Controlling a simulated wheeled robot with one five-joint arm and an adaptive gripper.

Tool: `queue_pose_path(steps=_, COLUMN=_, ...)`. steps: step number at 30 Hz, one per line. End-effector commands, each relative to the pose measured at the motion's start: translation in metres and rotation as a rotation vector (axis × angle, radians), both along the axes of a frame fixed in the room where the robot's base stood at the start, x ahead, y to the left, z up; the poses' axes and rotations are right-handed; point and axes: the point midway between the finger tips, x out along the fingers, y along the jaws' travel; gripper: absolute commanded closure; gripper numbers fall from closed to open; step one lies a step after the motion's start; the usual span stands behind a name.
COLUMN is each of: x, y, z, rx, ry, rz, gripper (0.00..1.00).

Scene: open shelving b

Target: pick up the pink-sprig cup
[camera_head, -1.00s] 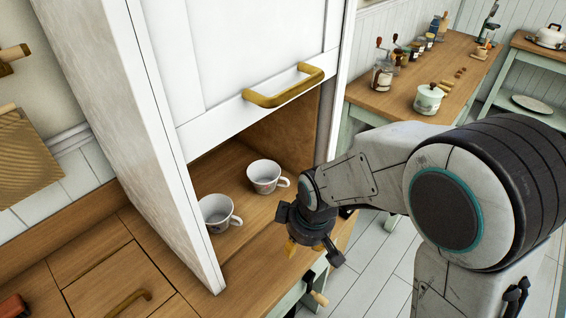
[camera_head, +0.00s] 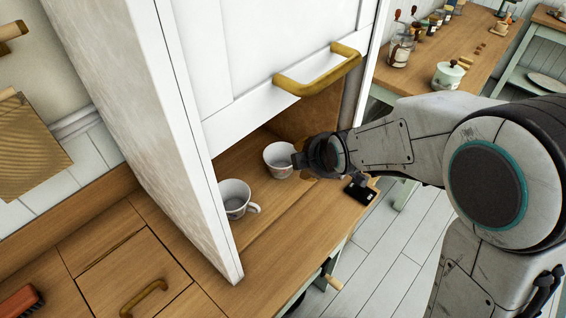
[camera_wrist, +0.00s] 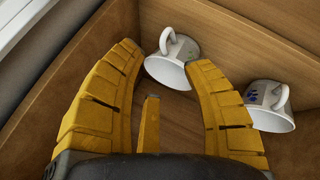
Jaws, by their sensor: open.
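Two white cups with handles stand inside the cabinet. The right cup (camera_head: 278,159) shows faint reddish marks, which fit a pink sprig, though they are too small to be sure. My gripper (camera_head: 303,170) is just right of it and partly covers it. The left cup (camera_head: 235,199) stands nearer the door edge. In the wrist view my open gripper (camera_wrist: 168,75) has one cup (camera_wrist: 172,64) just beyond its fingertips, slightly toward the right finger, with no grip on it. The other cup (camera_wrist: 270,108), with a blue mark, is beside the right finger.
A raised white door (camera_head: 270,50) with a brass handle (camera_head: 318,70) hangs above the opening. A white side panel (camera_head: 165,130) stands left of the cups. A side table (camera_head: 455,50) holds jars and a pot.

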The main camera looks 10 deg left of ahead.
Motion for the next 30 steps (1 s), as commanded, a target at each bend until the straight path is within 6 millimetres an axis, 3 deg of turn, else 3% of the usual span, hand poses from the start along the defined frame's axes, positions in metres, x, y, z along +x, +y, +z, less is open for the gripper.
queue_pose_path(steps=23, x=0.015, y=0.007, z=-0.019, rx=-0.018, ry=-0.001, rz=0.016, gripper=0.55)
queue_pose_path(steps=30, x=0.026, y=0.010, z=-0.037, rx=-0.020, ry=-0.003, rz=0.014, gripper=0.55)
